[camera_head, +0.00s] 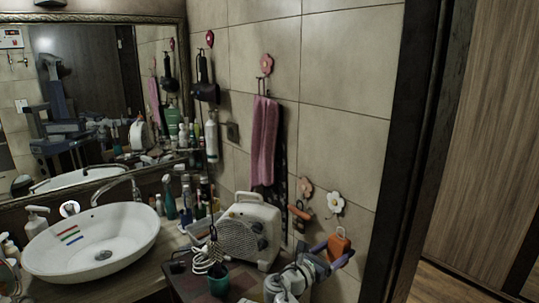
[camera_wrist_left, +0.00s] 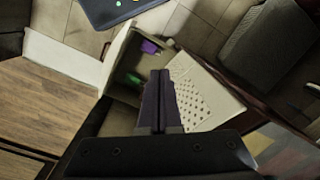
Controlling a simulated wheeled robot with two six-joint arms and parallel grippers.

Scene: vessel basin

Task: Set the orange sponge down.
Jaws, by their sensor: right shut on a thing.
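The orange sponge (camera_head: 340,248) is at the lower right of the head view, below a white flower hook (camera_head: 336,203) on the tiled wall. My right gripper (camera_head: 335,258) is shut on the sponge and holds it up off the counter, close to the wall. The gripper's fingers hide part of the sponge's lower side. My left gripper (camera_wrist_left: 159,88) shows only in the left wrist view, with its dark fingers together and nothing visible between them. The sponge does not show in that view.
A white basin (camera_head: 60,262) stands on the counter at left. A cream heater (camera_head: 250,232), a green cup (camera_head: 218,280) and several bottles crowd the counter. A pink towel (camera_head: 264,140) hangs on the wall. The left wrist view shows an open box (camera_wrist_left: 126,68) and a perforated white panel (camera_wrist_left: 208,95).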

